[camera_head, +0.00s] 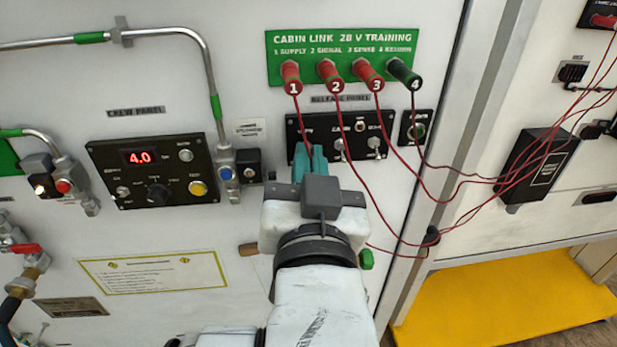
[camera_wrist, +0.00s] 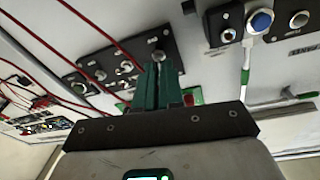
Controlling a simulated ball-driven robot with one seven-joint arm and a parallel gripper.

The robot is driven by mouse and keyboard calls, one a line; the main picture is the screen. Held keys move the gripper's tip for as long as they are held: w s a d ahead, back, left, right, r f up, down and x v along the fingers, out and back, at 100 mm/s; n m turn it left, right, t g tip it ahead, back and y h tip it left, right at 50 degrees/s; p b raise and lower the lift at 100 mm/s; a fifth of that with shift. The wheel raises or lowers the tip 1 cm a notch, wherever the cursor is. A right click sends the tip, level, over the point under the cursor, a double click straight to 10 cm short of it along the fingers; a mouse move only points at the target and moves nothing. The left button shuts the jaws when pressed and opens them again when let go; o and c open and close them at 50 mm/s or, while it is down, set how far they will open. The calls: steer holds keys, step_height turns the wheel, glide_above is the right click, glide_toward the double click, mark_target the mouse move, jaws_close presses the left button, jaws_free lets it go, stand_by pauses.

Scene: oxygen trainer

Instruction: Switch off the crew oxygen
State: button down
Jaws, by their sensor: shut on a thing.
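The crew panel (camera_head: 150,172) is a black box on the wall, left of my gripper. It has a red display reading 4.0, a small toggle at lower left, a dark central knob and a yellow button. My gripper (camera_head: 309,160) is away from it, at the left part of the black release panel (camera_head: 361,124). Its teal fingers are shut on a small silver toggle of that panel. In the wrist view the fingertips (camera_wrist: 158,62) close around the toggle (camera_wrist: 158,55); its lower part is hidden between them. Two other release panel toggles (camera_head: 375,144) show to the right.
Red leads hang from numbered plugs on the green cabin link plate (camera_head: 340,50), passing close to my gripper's right. A blue-knobbed valve (camera_head: 226,173) and small black switch box (camera_head: 248,166) stand between the panels. A yellow step (camera_head: 505,300) is at lower right.

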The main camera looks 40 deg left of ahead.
steer(key=f+t+y+b, duration=0.1)
steer(key=t+b, duration=0.1)
steer(key=b, duration=0.5)
steer(key=f+m+t+y+b, duration=0.1)
steer(key=t+y+b, duration=0.1)
steer(key=b, duration=0.6)
steer(key=f+t+y+b, duration=0.1)
steer(key=t+y+b, duration=0.1)
steer(key=b, duration=0.6)
steer(key=shift+w+a+f, duration=0.25)
steer(key=shift+r+m+t+b, duration=0.15)
steer(key=shift+m+t+b, duration=0.15)
steer(key=shift+t+b, duration=0.45)
steer(key=c, duration=1.3)
jaws_free()
steer(key=shift+o, duration=0.2)
steer(key=s+d+f, duration=0.3)
steer(key=s+d, duration=0.7)
steer(key=s, duration=0.1)
steer(key=shift+f+b, duration=0.4)
